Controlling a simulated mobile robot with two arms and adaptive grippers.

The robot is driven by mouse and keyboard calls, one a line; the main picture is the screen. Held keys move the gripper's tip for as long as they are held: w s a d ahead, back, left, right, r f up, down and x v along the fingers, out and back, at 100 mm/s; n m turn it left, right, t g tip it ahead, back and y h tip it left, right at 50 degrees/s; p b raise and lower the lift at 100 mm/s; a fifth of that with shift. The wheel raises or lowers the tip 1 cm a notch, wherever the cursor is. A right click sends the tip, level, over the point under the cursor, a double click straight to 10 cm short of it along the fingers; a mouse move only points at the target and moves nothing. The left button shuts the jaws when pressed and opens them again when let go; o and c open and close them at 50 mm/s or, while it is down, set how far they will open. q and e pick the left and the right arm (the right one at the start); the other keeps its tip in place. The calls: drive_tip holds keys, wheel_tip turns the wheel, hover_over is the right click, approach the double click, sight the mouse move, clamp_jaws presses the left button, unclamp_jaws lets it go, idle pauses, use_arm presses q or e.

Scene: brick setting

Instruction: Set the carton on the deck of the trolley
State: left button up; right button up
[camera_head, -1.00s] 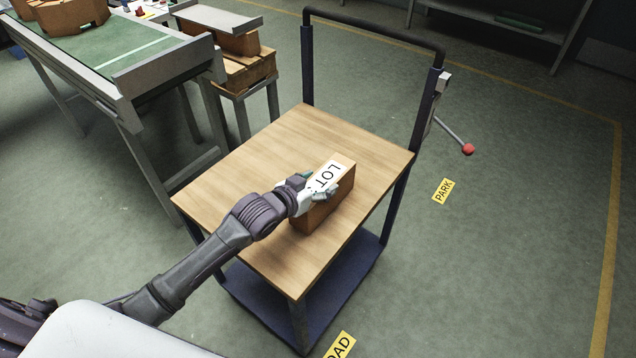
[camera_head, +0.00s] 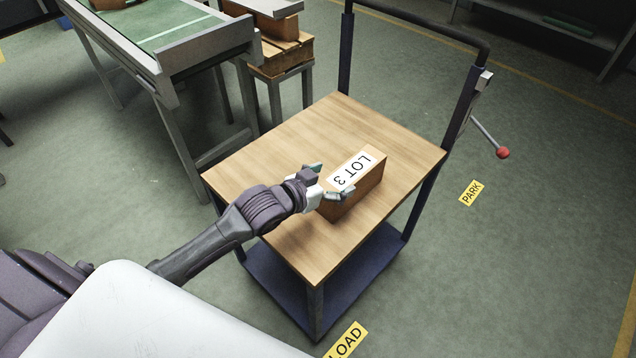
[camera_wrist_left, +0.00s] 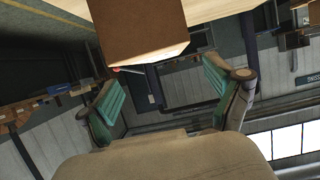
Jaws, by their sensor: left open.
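The brown carton (camera_head: 357,194) with a white "LOT 3" label rests on the wooden deck (camera_head: 290,140) of the trolley, near the middle of the deck. My left gripper (camera_head: 328,180) is open at the near left end of the carton, with its fingers apart. In the left wrist view the carton (camera_wrist_left: 138,30) shows beyond the spread teal fingertips (camera_wrist_left: 164,95), with nothing between them. Whether a finger still touches the carton is hard to tell in the head view. My right gripper is not in view.
The trolley has a dark push handle (camera_head: 420,27) and a blue lower shelf (camera_head: 325,275). A lever with a red knob (camera_head: 503,153) sticks out at its right. Floor right of the trolley is clear.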

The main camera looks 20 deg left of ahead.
use_arm(q)
drive_tip(key=v, duration=0.6)
drive_tip(key=shift+s, duration=0.15)
